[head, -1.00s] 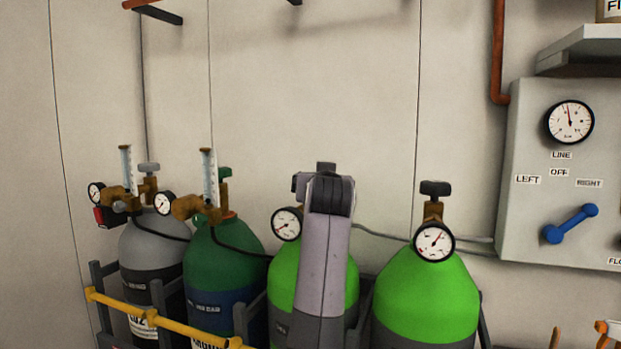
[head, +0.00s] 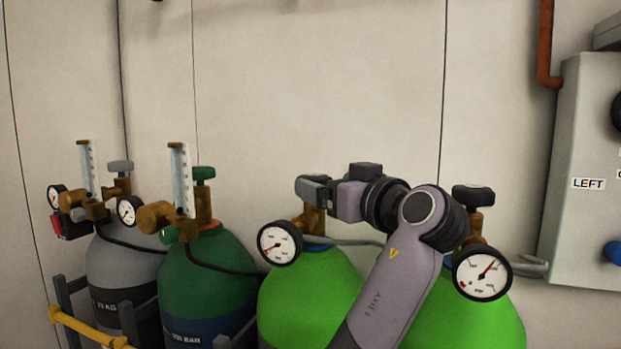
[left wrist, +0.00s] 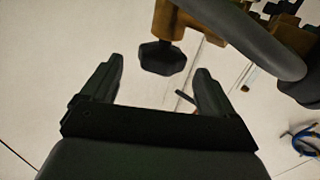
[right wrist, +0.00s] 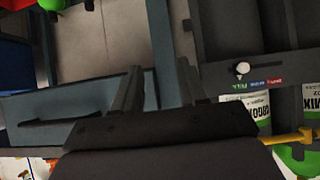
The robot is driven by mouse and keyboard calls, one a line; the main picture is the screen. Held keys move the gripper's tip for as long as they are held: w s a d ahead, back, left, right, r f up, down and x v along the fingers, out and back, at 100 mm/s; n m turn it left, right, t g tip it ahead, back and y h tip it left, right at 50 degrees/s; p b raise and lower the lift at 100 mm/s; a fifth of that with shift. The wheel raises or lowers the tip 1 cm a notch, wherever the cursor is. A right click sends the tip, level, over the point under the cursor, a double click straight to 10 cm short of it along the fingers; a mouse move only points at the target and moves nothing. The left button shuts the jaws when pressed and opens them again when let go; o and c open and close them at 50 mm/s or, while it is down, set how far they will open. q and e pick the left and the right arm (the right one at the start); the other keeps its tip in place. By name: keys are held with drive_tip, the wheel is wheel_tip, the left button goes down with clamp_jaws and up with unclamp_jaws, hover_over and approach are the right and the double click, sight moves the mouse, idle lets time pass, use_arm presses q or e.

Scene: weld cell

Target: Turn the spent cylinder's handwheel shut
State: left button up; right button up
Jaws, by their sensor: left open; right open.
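Two light green cylinders stand side by side in the head view. The left one (head: 305,290) has a gauge (head: 280,243) with its needle low; the right one (head: 480,325) has a gauge (head: 482,273) with its needle raised. My left gripper (head: 314,188) is at the top of the left cylinder's brass valve (head: 313,219), where the handwheel is hard to separate from it. In the left wrist view, a dark handwheel (left wrist: 162,58) appears between the open fingertips, with no visible contact. My right gripper (right wrist: 162,78) is open and empty, out of the head view.
A grey cylinder (head: 120,265) and a dark green cylinder (head: 207,285) with regulators stand at left behind a yellow bar (head: 85,328). The right cylinder's handwheel (head: 473,195) is close to my left arm. A grey panel (head: 585,200) is on the right wall.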

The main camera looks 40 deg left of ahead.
sight(311, 175)
use_arm(q)
drive_tip(key=p+x, duration=0.2)
drive_tip(key=x, duration=0.4)
drive_tip(key=shift+s, duration=0.15)
drive_tip(key=shift+w+a, duration=0.25)
drive_tip(key=shift+a, duration=0.2)
drive_tip(key=shift+c, duration=0.3)
drive_tip(key=c, duration=0.9)
